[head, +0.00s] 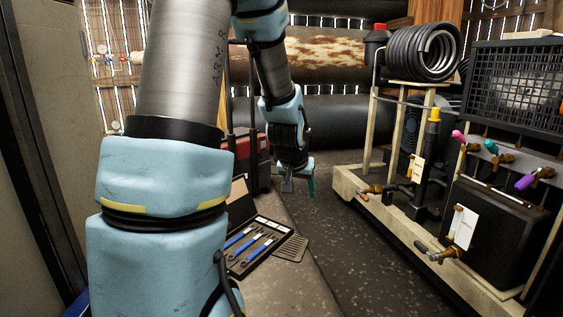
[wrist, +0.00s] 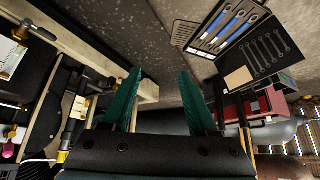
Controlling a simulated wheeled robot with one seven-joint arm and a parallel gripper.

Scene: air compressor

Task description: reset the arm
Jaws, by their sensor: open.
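My gripper (head: 299,186) hangs at the end of my blue and grey arm, near the middle of the head view, pointing down over the dark floor. In the wrist view my gripper (wrist: 158,95) shows two green fingers spread apart with nothing between them. The air compressor (head: 440,170) stands to the right of the gripper in the head view, on a pale wooden frame. It carries a coiled black hose, a dark mesh guard and several coloured valve handles. In the wrist view part of the compressor (wrist: 45,105) is at the left. The gripper is apart from it.
A red toolbox (head: 252,152) and a large rusty tank (head: 330,52) stand behind. Speckled floor (head: 350,240) before the compressor is clear.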

